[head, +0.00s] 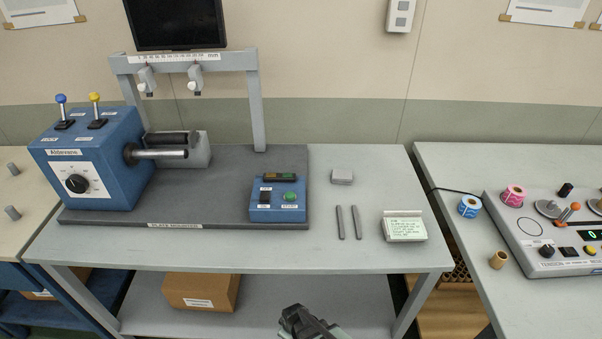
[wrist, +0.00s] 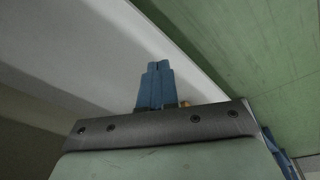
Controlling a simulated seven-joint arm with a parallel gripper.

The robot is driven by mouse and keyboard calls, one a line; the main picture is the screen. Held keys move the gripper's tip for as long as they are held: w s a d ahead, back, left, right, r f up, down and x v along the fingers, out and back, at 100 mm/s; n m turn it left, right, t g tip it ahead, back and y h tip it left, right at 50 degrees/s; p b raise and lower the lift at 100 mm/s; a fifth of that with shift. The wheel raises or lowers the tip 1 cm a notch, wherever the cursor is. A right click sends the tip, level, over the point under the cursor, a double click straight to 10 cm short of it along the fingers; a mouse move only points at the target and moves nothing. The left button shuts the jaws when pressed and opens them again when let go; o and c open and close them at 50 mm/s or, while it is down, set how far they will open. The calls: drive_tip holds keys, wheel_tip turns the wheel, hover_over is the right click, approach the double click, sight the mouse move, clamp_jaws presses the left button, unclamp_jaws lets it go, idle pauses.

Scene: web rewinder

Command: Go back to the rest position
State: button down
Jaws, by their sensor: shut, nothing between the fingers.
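My gripper (wrist: 157,67) shows in the wrist view with its two blue fingers shut together and nothing between them. In the head view a dark part of my arm shows at the bottom edge, in front of the workbench (head: 362,262). It is apart from everything on the bench top. The fingertips cannot be made out in the head view.
The rewinder (head: 95,170) with its blue box and roller stands on the bench's left, with a blue switch box (head: 277,212). Two grey bars (head: 348,222), a grey block (head: 342,176) and a note stand (head: 404,226) lie right. A second table (head: 460,170) holds tape rolls.

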drive_tip(key=s+d+r+m+g+h, duration=0.1)
drive_tip(key=s+d+r+m+g, duration=0.2)
drive_tip(key=s+d+m+g, duration=0.5)
drive_tip(key=s+d+m, duration=0.3)
drive_tip(key=s+d, duration=1)
